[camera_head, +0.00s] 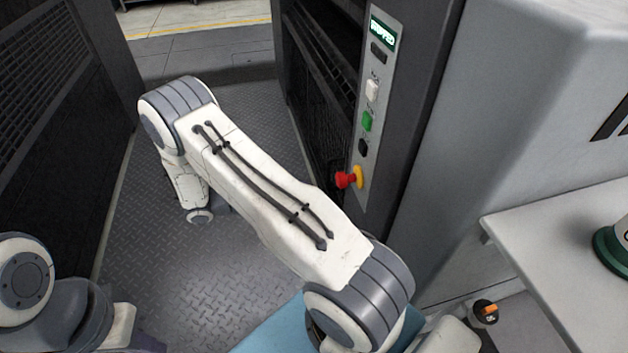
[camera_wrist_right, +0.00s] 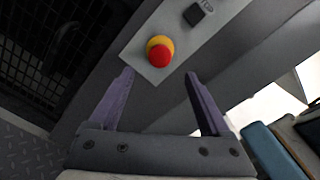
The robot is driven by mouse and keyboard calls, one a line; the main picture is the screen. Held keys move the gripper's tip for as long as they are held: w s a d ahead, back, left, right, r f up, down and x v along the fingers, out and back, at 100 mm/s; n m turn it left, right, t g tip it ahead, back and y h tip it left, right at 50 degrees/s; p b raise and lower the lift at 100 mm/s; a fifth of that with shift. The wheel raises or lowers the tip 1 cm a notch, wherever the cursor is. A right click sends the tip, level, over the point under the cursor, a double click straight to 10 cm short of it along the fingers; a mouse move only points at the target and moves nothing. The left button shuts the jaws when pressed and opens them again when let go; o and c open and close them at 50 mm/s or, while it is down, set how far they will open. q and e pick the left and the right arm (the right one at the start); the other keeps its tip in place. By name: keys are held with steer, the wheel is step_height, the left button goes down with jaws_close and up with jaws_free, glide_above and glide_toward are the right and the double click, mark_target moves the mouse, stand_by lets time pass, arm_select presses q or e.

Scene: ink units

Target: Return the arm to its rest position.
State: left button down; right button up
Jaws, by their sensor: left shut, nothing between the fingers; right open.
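My right arm crosses the middle of the head view, from the lower right up to a bend at the upper left and then down. Its gripper is hidden there. In the right wrist view my right gripper (camera_wrist_right: 160,82) is open, its two purple fingers apart with nothing between them. A red and yellow stop button (camera_wrist_right: 160,52) lies ahead of the fingertips, apart from them. It also shows in the head view (camera_head: 349,178). My left arm is at the bottom left, with only a purple sliver of my left gripper (camera_head: 142,348) at the frame edge, shut and empty.
The button panel (camera_head: 383,95) with a lit display is on a dark cabinet right of my right arm. A mesh-sided cabinet (camera_head: 50,110) stands at left, with metal floor (camera_head: 150,270) between. A pale table (camera_head: 560,240) is at right. A blue surface (camera_head: 275,332) lies below.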

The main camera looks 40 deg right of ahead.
steer(key=shift+w+a, duration=0.1)
steer(key=shift+a, duration=0.1)
stand_by(0.4)
steer(key=s+a+r+m+t+y, duration=0.35)
steer(key=s+a+y, duration=0.2)
steer(key=a, duration=0.35)
steer(key=s+a+r+m+t+y, duration=0.2)
steer(key=s+a+r+m+y, duration=0.3)
steer(key=a, duration=0.4)
steer(key=s+a+r+m+t+y, duration=0.2)
steer(key=s+a+m+t+y, duration=0.25)
steer(key=a, duration=0.55)
step_height(320, 180, up, 36)
steer(key=g+y+p, duration=0.1)
steer(key=p, duration=3.5)
steer(key=shift+r+y, duration=0.2)
steer(key=shift+y, duration=0.2)
